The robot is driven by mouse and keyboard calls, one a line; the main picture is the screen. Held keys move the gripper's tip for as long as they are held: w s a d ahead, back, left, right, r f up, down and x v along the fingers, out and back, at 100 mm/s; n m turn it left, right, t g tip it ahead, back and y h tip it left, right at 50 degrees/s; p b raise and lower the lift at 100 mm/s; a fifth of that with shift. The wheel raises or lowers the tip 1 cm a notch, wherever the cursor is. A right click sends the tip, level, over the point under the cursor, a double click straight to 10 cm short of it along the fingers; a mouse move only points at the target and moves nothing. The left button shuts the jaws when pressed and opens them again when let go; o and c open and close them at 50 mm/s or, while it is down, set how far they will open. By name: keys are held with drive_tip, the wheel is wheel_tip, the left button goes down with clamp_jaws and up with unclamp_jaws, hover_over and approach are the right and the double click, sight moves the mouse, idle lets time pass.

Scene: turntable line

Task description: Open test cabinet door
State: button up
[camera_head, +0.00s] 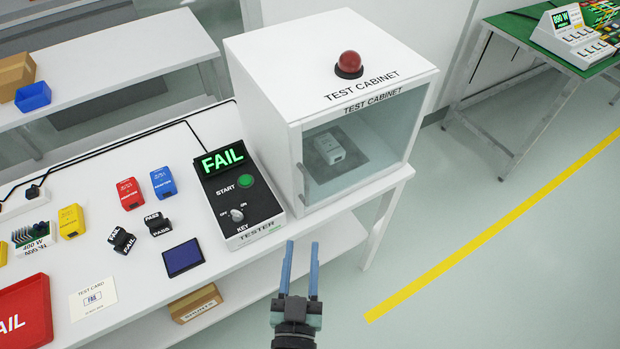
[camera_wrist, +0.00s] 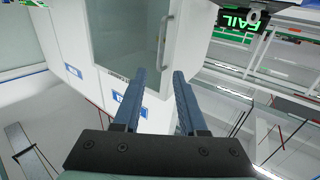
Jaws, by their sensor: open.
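The white test cabinet (camera_head: 262,62) stands at the right end of the bench, with a red dome on top. Its glass door (camera_head: 372,135) is shut, and a pale boxy unit (camera_head: 329,148) shows behind the glass. The door handle is a thin vertical bar (camera_head: 301,184) at the door's left edge. My gripper (camera_head: 300,246) is open and empty, in front of the bench edge, below and apart from the handle. In the wrist view the fingers (camera_wrist: 158,85) point toward the cabinet door, and the handle (camera_wrist: 163,42) is ahead of them.
The tester (camera_head: 238,195) beside the cabinet shows FAIL. Red and blue adapters, stamps and a dark blue pad (camera_head: 184,257) lie left of it. A box (camera_head: 196,303) sits on the lower shelf. The floor at right is clear, with a yellow line (camera_head: 490,229).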

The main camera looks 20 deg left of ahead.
sight(307, 192)
drive_tip(key=p+x, duration=0.1)
drive_tip(key=x, duration=1.1)
drive_tip(key=shift+w+a+f, duration=0.1)
drive_tip(key=shift+w+a, duration=0.05)
drive_tip(key=shift+w, duration=0.2)
clamp_jaws()
idle(1.0)
